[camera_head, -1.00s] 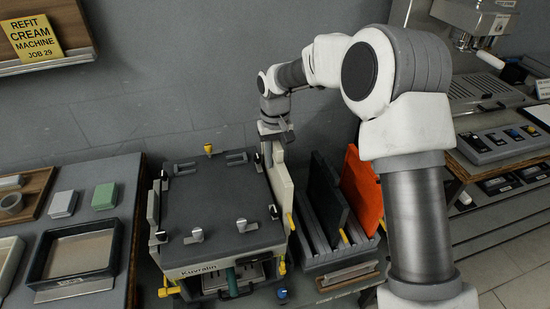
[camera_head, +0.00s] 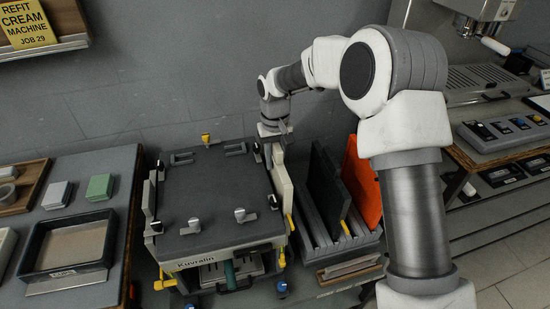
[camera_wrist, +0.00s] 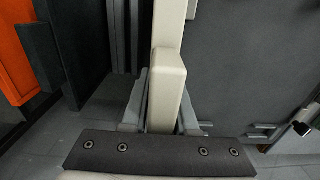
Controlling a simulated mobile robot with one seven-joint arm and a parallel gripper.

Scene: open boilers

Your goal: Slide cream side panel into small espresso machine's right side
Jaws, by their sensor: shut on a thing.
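The small espresso machine (camera_head: 210,195) is a dark grey box with a flat top, small levers and a "Kuvralin" front label. The cream side panel (camera_head: 284,190) stands upright along the machine's right side; its edge also shows in the wrist view (camera_wrist: 168,75). My gripper (camera_head: 271,138) is at the panel's rear upper part, above the machine's back right corner. In the wrist view my gripper (camera_wrist: 161,118) has a finger on each side of the cream panel and is shut on it. I cannot tell how deeply the panel sits in the machine's side.
A grey rack (camera_head: 322,238) to the right holds a dark panel (camera_head: 327,187) and an orange panel (camera_head: 362,182). A black tray (camera_head: 68,248) and small blocks lie on the left table. A larger machine (camera_head: 478,75) stands at the right. A yellow job sign (camera_head: 27,24) reads "Refit cream machine".

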